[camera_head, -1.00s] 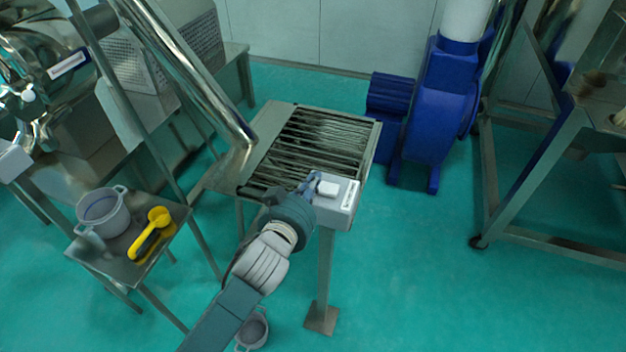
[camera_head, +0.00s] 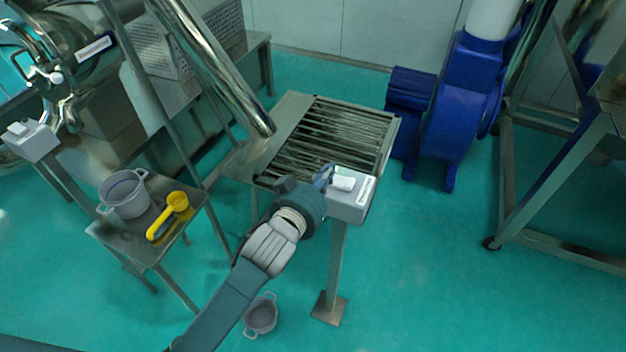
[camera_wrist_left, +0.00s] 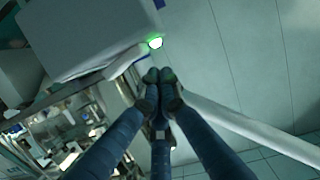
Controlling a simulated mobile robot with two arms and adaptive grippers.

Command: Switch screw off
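A light grey switch box (camera_head: 348,207) with a white switch (camera_head: 343,184) and a label stands on a post at the front corner of the slatted sieve table. My left gripper (camera_head: 325,177) is at the box's left side, close to the switch. In the left wrist view its fingertips (camera_wrist_left: 158,76) are together with nothing seen between them. The box (camera_wrist_left: 85,38) fills the upper left there, and a lit green lamp (camera_wrist_left: 155,43) shows just beyond the fingertips. I cannot tell if they touch it. A second switch box (camera_head: 31,141) is at the far left. My right gripper is not seen.
A small table (camera_head: 110,232) at left holds a grey pot (camera_head: 124,196) and a yellow scoop (camera_head: 170,216). Another pot (camera_head: 262,316) is on the floor below my left arm. A blue machine (camera_head: 440,125) stands behind. The floor at right front is clear.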

